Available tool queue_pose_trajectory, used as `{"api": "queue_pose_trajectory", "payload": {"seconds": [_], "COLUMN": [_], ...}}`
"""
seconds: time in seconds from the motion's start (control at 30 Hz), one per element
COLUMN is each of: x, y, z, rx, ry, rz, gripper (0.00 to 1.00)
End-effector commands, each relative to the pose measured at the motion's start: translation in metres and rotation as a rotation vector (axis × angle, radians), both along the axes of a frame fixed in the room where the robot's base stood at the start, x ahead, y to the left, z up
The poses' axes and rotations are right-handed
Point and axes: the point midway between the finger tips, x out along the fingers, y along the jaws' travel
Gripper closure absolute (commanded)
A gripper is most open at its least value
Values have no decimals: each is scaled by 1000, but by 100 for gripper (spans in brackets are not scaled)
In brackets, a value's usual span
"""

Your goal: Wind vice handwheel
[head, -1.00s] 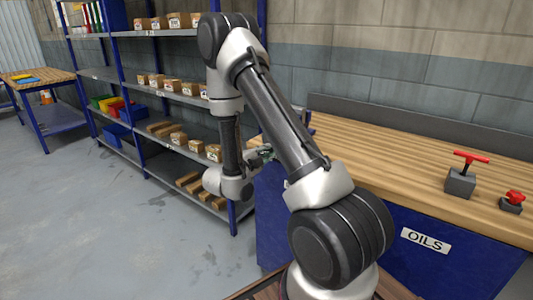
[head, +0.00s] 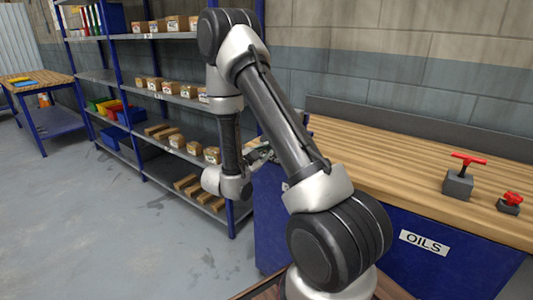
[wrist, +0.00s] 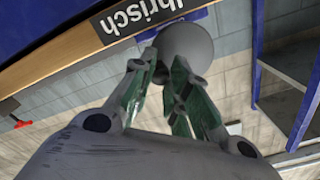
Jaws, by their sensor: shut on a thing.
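My gripper (wrist: 167,68) has green-tinted fingers, and the wrist view shows them closed in on a grey rounded part, which looks like the vice handwheel (wrist: 187,42). The fingertips meet its near edge; exactly where they grip it is hard to make out.
The wooden workbench (head: 395,165) carries a red T-handle on a grey block (head: 459,180) and a small red-knobbed block (head: 510,203) at right. A blue-framed shelf rack (head: 185,95) with boxes stands left of my gripper. The floor at left is clear.

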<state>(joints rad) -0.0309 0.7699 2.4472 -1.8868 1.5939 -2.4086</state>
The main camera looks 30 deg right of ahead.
Motion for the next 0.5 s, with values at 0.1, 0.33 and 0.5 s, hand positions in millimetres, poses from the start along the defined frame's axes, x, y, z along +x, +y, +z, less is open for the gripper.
{"api": "queue_pose_trajectory", "payload": {"seconds": [0.1,0.33,0.5], "x": [0,0,1], "y": [0,0,0], "z": [4,4,7], "rx": [-31,-34,-66], "ry": [77,85,173], "rz": [0,0,0], "gripper": [100,100,100]}}
